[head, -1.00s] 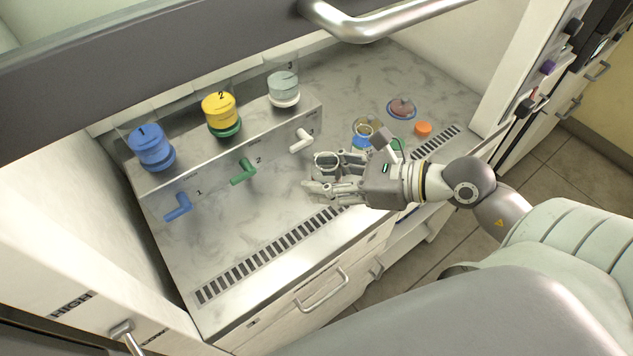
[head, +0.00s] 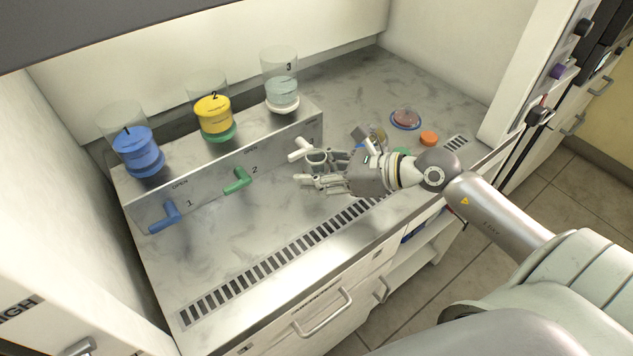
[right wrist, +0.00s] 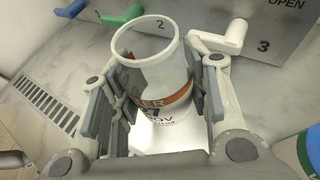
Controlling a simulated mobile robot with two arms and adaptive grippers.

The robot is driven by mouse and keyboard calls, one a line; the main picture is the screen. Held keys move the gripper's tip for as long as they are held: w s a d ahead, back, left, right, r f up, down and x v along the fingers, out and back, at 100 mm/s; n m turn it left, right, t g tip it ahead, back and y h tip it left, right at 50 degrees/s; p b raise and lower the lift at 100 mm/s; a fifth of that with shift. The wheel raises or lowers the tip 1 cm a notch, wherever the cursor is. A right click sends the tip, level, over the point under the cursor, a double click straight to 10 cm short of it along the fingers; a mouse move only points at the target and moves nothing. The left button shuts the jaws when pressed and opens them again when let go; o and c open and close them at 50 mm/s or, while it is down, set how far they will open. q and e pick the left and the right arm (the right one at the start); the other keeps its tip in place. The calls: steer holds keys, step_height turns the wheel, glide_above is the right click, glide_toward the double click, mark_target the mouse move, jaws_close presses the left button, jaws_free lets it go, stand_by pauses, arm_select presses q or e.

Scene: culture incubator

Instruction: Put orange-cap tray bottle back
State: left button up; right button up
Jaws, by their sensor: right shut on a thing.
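My right gripper (head: 312,169) is shut on a clear, open-topped bottle (head: 317,157) in front of the white tap. In the right wrist view the bottle (right wrist: 160,85) sits between both fingers, with an orange band and dark lettering on its label. It has no cap on. Its contents are hard to make out. An orange cap (head: 429,138) lies apart on the bench, right of my gripper. My left gripper is not in view.
Blue tap 1 (head: 165,218), green tap 2 (head: 238,181) and white tap 3 (head: 300,148) stick out from the dispenser ledge. A reddish dish (head: 405,119) and a green cap (head: 400,151) are on the right. The bench's front left is clear.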

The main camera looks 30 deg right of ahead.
step_height(320, 180, down, 3)
stand_by(0.3)
steer(key=shift+f, duration=0.2)
steer(key=o, duration=1.1)
steer(key=shift+r, duration=0.1)
